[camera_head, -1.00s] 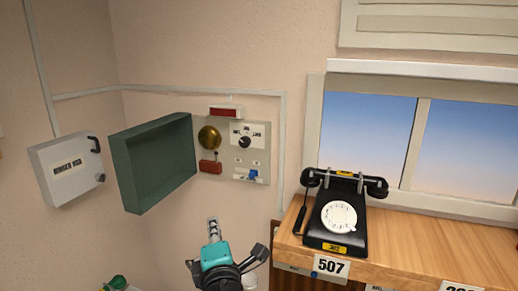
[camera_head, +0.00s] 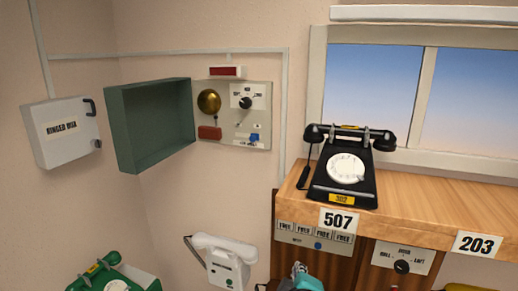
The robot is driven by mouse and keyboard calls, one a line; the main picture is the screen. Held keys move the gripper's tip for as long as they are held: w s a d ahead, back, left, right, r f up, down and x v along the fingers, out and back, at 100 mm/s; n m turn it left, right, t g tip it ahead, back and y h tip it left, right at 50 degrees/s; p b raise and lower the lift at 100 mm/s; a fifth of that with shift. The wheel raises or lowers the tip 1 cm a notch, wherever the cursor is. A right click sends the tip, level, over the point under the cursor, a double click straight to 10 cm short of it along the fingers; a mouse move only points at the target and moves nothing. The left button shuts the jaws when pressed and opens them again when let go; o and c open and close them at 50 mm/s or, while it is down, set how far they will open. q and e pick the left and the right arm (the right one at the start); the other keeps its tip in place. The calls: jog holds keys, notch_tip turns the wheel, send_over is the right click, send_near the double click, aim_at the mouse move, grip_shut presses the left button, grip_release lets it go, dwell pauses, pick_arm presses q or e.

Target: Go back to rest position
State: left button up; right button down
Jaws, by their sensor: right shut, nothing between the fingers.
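My right gripper (camera_head: 299,268) shows only at the bottom edge, right of the white wall phone. Its grey tip and part of its teal body are in view, and the rest is cut off by the frame. It is shut and appears to hold nothing. My left gripper is not in view. A black dial phone (camera_head: 345,178) sits on the wooden shelf (camera_head: 440,200) with its handset on the cradle. A white wall phone (camera_head: 228,264) hangs below the green open box.
The green box (camera_head: 150,125) stands open on the wall beside a panel with a brass bell (camera_head: 208,102) and switches. A white ringer box (camera_head: 62,130) is at left. A green phone (camera_head: 110,276) is at bottom left. Labelled control panels (camera_head: 316,236) line the shelf front.

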jog(key=s+d+f+m+g+b, duration=0.2)
jog(key=s+f+m+b, duration=0.2)
jog(key=f, duration=0.7)
jog(key=s+d+f+m+g+y+b, duration=0.1)
jog(key=s+f+b, duration=0.4)
jog(key=f, duration=0.5)
jog(key=s+d+f+m+g+b, duration=0.3)
jog(key=s+d+f+m+b, duration=0.1)
jog(key=f, duration=0.7)
jog(key=d+m+b, duration=0.1)
jog(key=m+b, duration=0.1)
jog(key=shift+s+d+f+m+y, duration=0.2)
jog(key=shift+s+f+m+y, duration=0.1)
jog(key=shift+s+f, duration=0.1)
jog(key=shift+r, duration=0.1)
